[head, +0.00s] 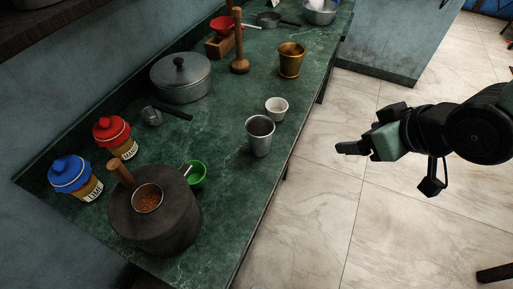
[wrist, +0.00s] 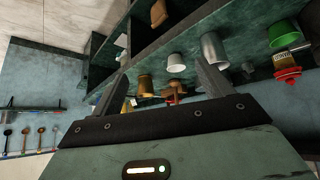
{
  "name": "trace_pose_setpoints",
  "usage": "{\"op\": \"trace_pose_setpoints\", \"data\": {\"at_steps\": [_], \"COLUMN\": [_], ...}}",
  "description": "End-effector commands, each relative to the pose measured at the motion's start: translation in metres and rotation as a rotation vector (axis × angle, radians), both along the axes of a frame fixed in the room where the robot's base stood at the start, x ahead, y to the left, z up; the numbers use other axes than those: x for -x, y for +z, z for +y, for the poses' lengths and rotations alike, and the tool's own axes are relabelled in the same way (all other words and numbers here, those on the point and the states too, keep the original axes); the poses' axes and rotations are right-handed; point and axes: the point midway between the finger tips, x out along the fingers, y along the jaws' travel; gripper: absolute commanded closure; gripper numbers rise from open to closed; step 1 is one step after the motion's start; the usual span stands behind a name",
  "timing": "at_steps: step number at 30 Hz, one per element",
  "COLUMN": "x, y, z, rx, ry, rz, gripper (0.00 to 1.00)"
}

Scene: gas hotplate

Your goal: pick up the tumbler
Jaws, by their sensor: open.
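The tumbler (head: 260,137) is a plain silver metal cup, standing upright near the front edge of the green counter in the head view. It also shows in the wrist view (wrist: 214,50), close to the right finger. My gripper (head: 343,147) is out over the floor, to the right of the tumbler and clear of the counter. In the wrist view its two fingers (wrist: 162,84) are spread apart with nothing between them held.
A small white cup (head: 276,109) stands just behind the tumbler, and a brass cup (head: 291,60) farther back. A green cup (head: 195,174) and a dark round block (head: 155,225) are to the left. The green counter (head: 228,215) is bare in front of the tumbler.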

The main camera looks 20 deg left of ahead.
Motion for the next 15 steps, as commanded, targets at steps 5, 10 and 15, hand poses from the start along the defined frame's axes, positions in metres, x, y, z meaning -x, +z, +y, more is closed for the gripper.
{"op": "trace_pose_setpoints", "data": {"at_steps": [5, 10, 15], "x": [-0.020, -0.015, 0.004], "y": [-0.070, -0.108, -0.129], "z": [0.030, 0.050, 0.055], "rx": [-0.197, -0.419, -0.625], "ry": [0.140, 0.273, 0.370], "rz": [-0.164, -0.278, -0.333], "gripper": [0.21, 0.21, 0.21]}}
